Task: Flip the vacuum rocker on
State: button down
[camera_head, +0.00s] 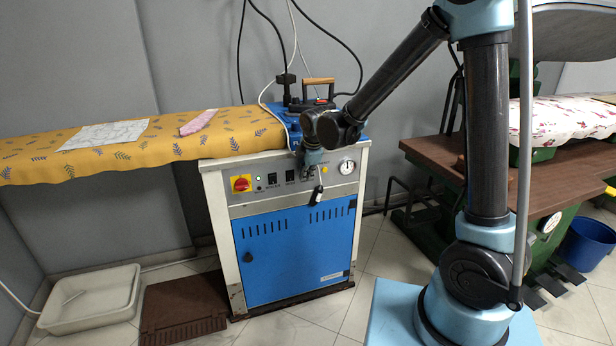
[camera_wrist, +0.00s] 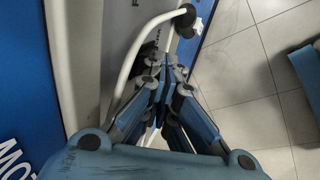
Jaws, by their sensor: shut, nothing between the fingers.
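The cabinet's control panel (camera_head: 262,193) faces the room under the ironing board. It has a red and yellow knob (camera_head: 241,183), a small green light and a row of black rocker switches, with one rocker (camera_head: 271,178) at the left and another (camera_head: 289,176) beside it. Their labels are too small to read, so I cannot tell which is the vacuum rocker or its position. My gripper (camera_head: 311,172) is at the right part of the panel and hides part of it. In the wrist view my gripper (camera_wrist: 168,75) is shut and empty, close to the panel; contact cannot be told.
A white tube (camera_wrist: 130,45) arches beside my fingers in the wrist view. A small dark item (camera_head: 317,195) hangs in front of the panel. A pressure gauge (camera_head: 346,167) is at right. An iron (camera_head: 318,93) stands above; a yellow patterned board (camera_head: 100,155) extends left.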

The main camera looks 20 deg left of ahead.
jog(key=shift+r, duration=0.65)
jog(key=s+d+f+v, duration=0.1)
jog(key=s+v, duration=0.1)
jog(key=v, duration=0.9)
jog(key=shift+d+r, duration=0.35)
jog(key=shift+d, duration=0.1)
jog(key=shift+s, duration=0.1)
